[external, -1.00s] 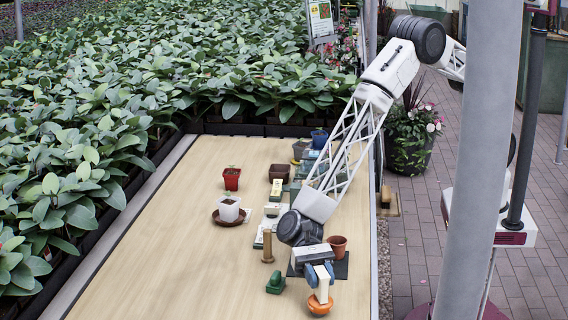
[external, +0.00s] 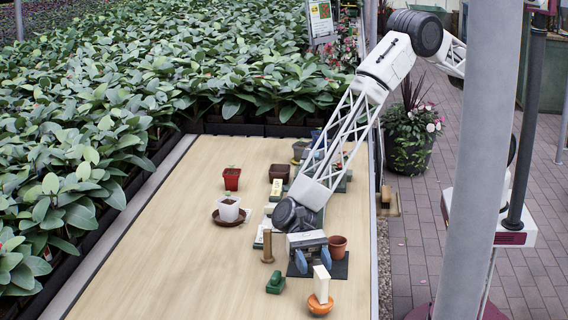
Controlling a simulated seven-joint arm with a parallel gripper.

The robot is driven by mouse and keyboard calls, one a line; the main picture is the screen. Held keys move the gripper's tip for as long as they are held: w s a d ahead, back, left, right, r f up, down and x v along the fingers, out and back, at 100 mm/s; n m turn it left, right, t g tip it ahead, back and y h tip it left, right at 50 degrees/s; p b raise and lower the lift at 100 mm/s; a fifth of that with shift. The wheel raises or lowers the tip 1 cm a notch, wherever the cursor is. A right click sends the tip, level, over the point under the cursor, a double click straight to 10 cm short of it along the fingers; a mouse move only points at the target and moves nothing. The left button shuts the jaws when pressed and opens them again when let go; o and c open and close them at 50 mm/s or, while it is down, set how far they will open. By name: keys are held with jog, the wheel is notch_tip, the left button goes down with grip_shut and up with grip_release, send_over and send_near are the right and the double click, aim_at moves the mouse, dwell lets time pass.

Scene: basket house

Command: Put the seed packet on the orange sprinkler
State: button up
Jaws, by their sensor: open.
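The seed packet (external: 321,283) is a white upright block. It stands on top of the orange sprinkler (external: 319,305) near the front right of the table, leaning slightly. My gripper (external: 313,262) has blue fingertips spread apart, with nothing between them. It is above and behind the packet, apart from it, over a dark mat. Part of the sprinkler's top is hidden by the packet.
A terracotta pot (external: 337,245) stands on the dark mat (external: 338,268) to the right of my gripper. A green item (external: 275,284) and a wooden peg (external: 267,250) are to the left. A white pot (external: 229,208) sits on a brown saucer. The table's left front is clear.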

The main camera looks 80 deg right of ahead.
jog(key=shift+v, duration=1.3)
jog(key=s+d+r+n+t+h, duration=0.1)
jog(key=s+d+r+n+h, duration=0.15)
jog(key=d+r, duration=0.8)
jog(key=s+d+r+n+t+h, duration=0.1)
jog(key=s+d+r+n+h, duration=0.3)
jog(key=d, duration=1.2)
jog(key=d+r+n+t, duration=0.1)
jog(key=d+r, duration=0.8)
jog(key=d, duration=0.4)
jog(key=s+d+r+n+t+h, duration=0.1)
jog(key=s+d+n+t+h, duration=0.1)
jog(key=s+d, duration=0.6)
jog(key=s+d+n+t+h, duration=0.1)
jog(key=s+d+t+h, duration=0.1)
jog(key=s+d, duration=0.6)
jog(key=s+d+r+n+t+h, duration=0.1)
jog(key=s+d+h, duration=0.3)
jog(key=d, duration=1.3)
jog(key=s+n, duration=0.1)
jog(key=s, duration=0.3)
jog(key=shift+s+d+r+n+t, duration=0.35)
jog(key=shift+d+t, duration=0.05)
